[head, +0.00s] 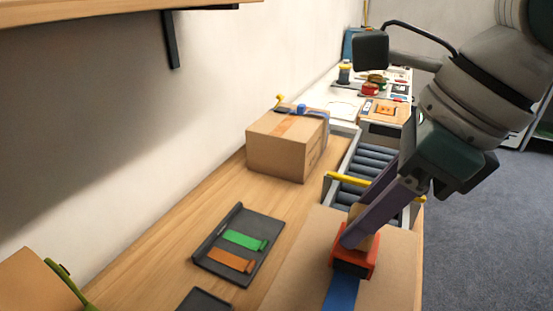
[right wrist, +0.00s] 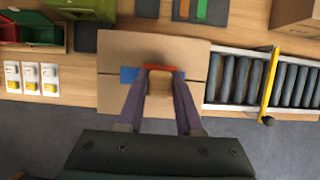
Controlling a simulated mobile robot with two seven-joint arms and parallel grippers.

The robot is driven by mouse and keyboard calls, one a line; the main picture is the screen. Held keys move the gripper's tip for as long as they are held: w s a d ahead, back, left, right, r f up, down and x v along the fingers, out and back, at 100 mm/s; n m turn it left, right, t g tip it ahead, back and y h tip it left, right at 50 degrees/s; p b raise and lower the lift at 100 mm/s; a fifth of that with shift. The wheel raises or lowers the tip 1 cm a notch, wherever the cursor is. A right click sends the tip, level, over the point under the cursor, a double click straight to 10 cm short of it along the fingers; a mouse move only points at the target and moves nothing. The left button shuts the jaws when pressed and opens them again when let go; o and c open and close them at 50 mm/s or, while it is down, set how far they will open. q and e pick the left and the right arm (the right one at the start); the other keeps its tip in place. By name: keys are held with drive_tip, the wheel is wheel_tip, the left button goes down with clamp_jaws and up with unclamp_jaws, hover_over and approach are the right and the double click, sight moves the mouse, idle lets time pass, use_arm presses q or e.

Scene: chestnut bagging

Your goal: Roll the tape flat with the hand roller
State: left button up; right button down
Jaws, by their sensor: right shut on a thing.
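A brown cardboard carton (head: 392,270) lies at the front right of the bench, with a strip of blue tape (head: 342,291) along its top. My right gripper (head: 360,236) is shut on the wooden handle of a hand roller with a red frame (head: 370,260). The roller's dark cylinder is over the blue tape; whether it presses on it I cannot tell. In the right wrist view, the fingers (right wrist: 160,92) straddle the handle, the red frame (right wrist: 160,68) sits ahead of them, and blue tape (right wrist: 128,75) shows left of it. My left gripper is out of view.
A roller conveyor (head: 368,162) with a yellow bar (head: 347,180) adjoins the carton. A taped box (head: 281,151) stands farther back by the wall. A dark tray (head: 258,228) holds green and orange tape pieces. Green and red bins (right wrist: 40,30) show in the wrist view.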

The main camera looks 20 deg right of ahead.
idle(0.3)
drive_tip(key=shift+f+b, duration=0.45)
drive_tip(key=shift+b, duration=0.05)
